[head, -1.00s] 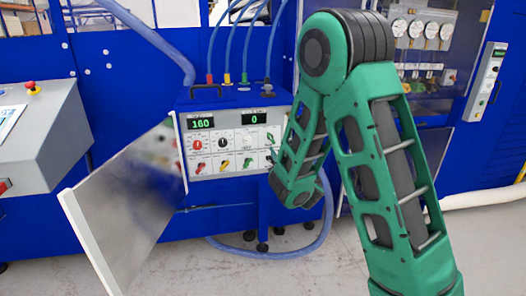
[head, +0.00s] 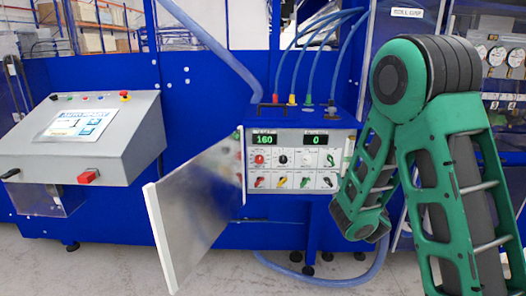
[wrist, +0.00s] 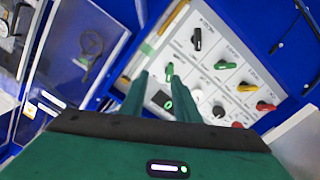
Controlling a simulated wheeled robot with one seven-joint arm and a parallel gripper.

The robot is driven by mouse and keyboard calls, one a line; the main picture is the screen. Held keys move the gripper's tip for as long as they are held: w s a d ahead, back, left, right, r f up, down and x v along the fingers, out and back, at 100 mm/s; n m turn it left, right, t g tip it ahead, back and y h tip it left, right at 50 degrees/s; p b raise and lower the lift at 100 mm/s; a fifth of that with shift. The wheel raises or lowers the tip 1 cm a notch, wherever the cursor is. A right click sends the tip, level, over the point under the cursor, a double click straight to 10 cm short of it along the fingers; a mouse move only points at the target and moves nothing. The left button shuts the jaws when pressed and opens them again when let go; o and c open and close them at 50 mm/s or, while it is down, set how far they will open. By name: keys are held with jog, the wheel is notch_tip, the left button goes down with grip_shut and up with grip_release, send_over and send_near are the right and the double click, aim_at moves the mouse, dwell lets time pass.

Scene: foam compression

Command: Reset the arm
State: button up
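My green arm fills the right side of the head view, bent at the elbow, with its lower part beside the right edge of the control panel (head: 292,162). My gripper is not clearly visible there. In the wrist view my gripper (wrist: 160,78) has its two green fingers apart, with a gap between them and nothing held. The panel (wrist: 210,40) lies beyond the fingertips, tilted in the picture. A green knob (wrist: 169,72) shows between the fingertips; I cannot tell how far away it is. In the head view the panel's displays read 160 and 0.
An open grey door (head: 190,215) sticks out at the panel's left. A grey console (head: 85,135) with a screen and red button stands further left. Blue hoses (head: 285,65) rise from the panel box, and another hose (head: 350,277) lies on the floor.

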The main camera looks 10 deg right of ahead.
jog(key=s+d+m+g+h, duration=0.55)
jog(key=s+d, duration=0.35)
jog(key=d, duration=0.5)
jog(key=s+d+f+m+g, duration=0.25)
jog(key=s+m+g, duration=0.2)
jog(key=s, duration=0.45)
jog(key=s+a+g+y, duration=0.3)
jog(key=s+a+y, duration=0.1)
jog(key=s, duration=0.9)
jog(key=s+a+g+y, duration=0.4)
jog(key=s+a, duration=0.3)
jog(key=s, duration=0.7)
jog(key=shift+a+y, duration=0.2)
jog(key=shift+y, duration=0.15)
